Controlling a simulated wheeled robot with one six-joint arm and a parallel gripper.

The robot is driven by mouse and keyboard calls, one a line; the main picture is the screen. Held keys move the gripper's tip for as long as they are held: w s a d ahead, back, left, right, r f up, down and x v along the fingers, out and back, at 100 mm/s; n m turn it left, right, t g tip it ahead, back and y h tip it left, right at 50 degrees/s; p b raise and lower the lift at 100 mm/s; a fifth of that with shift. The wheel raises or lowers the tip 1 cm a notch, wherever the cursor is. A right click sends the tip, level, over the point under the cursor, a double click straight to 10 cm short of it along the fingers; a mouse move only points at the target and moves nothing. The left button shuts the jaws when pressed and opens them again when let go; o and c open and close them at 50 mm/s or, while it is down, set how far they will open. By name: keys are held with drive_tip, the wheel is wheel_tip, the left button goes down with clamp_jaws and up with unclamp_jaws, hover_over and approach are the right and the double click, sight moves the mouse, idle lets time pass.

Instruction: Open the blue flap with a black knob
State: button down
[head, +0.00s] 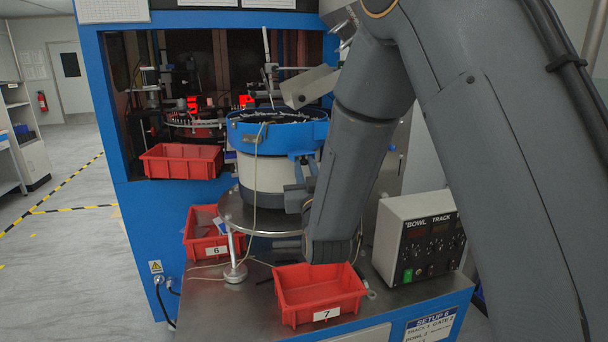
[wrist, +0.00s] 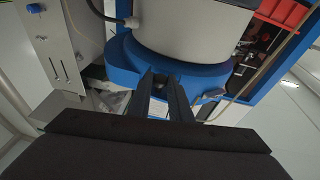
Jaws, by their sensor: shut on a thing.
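In the head view, a blue piece (head: 304,155) sits on the right side of the bowl, close to my gripper's dark parts (head: 297,196). I cannot tell how far the flap stands open.
The bowl feeder (head: 268,171) stands on a round metal plate. Red bins stand at the left (head: 202,247) and in front (head: 317,299). A control box (head: 404,240) is to the right of my arm. Thin cables hang by the bowl.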

idle(0.3)
drive_tip(key=c, duration=1.6)
unclamp_jaws()
drive_tip(key=shift+s, duration=0.1)
drive_tip(key=b+v, duration=0.2)
drive_tip(key=v, duration=0.5)
drive_tip(key=shift+s+f, duration=0.2)
drive_tip(key=shift+s, duration=0.1)
